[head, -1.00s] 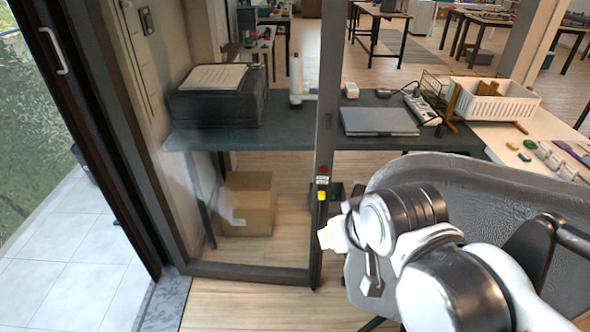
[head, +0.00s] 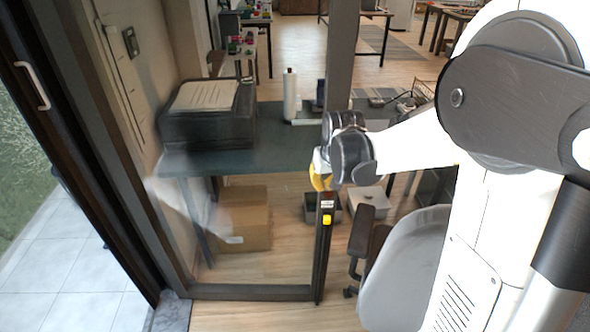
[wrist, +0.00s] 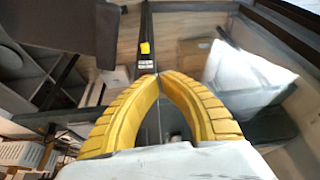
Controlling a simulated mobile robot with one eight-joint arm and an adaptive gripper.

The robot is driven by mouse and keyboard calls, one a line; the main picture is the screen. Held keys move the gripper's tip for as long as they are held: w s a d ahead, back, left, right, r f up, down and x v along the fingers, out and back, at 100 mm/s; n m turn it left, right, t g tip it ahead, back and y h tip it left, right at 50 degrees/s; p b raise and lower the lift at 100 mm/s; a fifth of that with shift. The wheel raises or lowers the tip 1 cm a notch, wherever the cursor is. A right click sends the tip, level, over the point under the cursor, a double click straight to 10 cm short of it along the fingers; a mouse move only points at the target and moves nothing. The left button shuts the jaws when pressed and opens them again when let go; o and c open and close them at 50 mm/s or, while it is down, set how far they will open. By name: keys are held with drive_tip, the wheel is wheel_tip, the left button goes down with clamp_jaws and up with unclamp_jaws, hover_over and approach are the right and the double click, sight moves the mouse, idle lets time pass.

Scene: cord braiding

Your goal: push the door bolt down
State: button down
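The door bolt is a small yellow piece (head: 326,220) on the dark edge post of the glass door, below a white label. It also shows in the wrist view as a yellow tab (wrist: 145,48) at the top middle. My gripper (head: 320,182) is just above the bolt, at the door's edge post. In the wrist view its two yellow fingers (wrist: 158,76) meet at the tips, with nothing seen between them. The fingertips are close to the label and apart from the yellow tab.
The glass door's dark frame (head: 250,292) stands at the left. A dark table (head: 270,150) with a printer (head: 208,118) is behind it, and a cardboard box (head: 244,218) is on the floor. A grey chair (head: 405,265) stands right of the door edge.

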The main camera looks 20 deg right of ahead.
drive_tip(key=g+p, duration=0.1)
drive_tip(key=p, duration=0.1)
hover_over(329, 216)
drive_tip(key=s+a, duration=0.1)
drive_tip(key=s, duration=0.2)
wheel_tip(329, 216, down, 8)
drive_tip(key=shift+s+f+m, duration=0.1)
drive_tip(key=shift+f+m, duration=0.1)
drive_tip(key=shift+m, duration=0.2)
drive_tip(key=shift+f, duration=0.1)
drive_tip(key=b+x, duration=0.1)
drive_tip(key=x, duration=0.3)
drive_tip(key=b+x, duration=0.2)
drive_tip(key=x, duration=0.2)
drive_tip(key=s+b+x, duration=0.1)
drive_tip(key=b+x, duration=0.1)
drive_tip(key=x, duration=0.2)
drive_tip(key=shift+w+a+f, duration=0.1)
drive_tip(key=shift+w+f, duration=0.05)
drive_tip(key=shift+f, duration=0.35)
drive_tip(key=shift+f+b, duration=0.4)
drive_tip(key=shift+f, duration=0.1)
